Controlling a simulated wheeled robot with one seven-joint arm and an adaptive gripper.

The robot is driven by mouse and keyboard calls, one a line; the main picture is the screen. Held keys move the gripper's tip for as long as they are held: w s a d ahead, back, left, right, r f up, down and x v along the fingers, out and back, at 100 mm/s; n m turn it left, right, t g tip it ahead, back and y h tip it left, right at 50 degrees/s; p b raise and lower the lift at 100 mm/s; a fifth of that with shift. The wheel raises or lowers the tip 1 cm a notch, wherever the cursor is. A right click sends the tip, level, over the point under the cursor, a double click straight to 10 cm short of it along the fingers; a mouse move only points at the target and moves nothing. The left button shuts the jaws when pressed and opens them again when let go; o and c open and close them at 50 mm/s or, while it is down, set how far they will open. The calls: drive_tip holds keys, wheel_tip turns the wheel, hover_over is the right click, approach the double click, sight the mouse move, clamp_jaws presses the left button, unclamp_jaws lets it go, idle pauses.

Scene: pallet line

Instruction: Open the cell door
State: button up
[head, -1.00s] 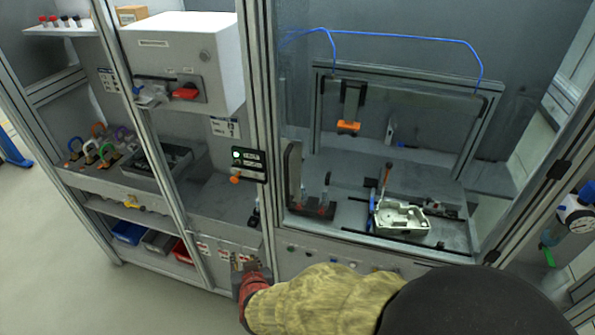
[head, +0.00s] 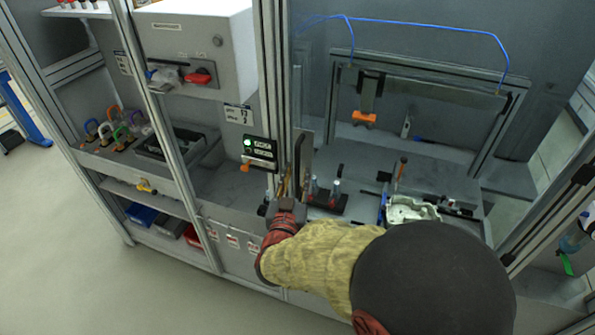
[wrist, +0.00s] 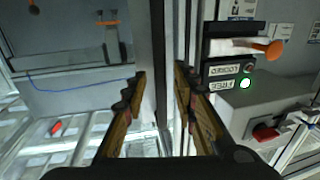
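The cell door is the clear framed panel (head: 420,60) at the right of the grey post, with an upright dark handle (head: 301,160) near its left edge. My gripper (head: 288,185) is raised at the post beside this handle. In the wrist view my gripper (wrist: 160,72) is open, its two fingers apart with upright grey frame profiles (wrist: 168,50) showing between them. I cannot tell whether a finger touches the handle. The lock box (head: 261,150) left of the post has a green lamp lit, beside the FREE label (wrist: 220,86), and an orange knob (wrist: 272,48).
Behind the panel are a fixture with a pale metal casting (head: 410,210) and an orange-tipped tool (head: 365,117). A white cabinet with a red switch (head: 198,77) and a shelf of coloured padlocks (head: 120,125) stand left. Open floor lies at the lower left.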

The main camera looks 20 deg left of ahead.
drive_tip(key=shift+w+a, duration=0.15)
drive_tip(key=shift+w, duration=0.85)
drive_tip(key=shift+c, duration=1.2)
drive_tip(key=c, duration=0.4)
clamp_jaws()
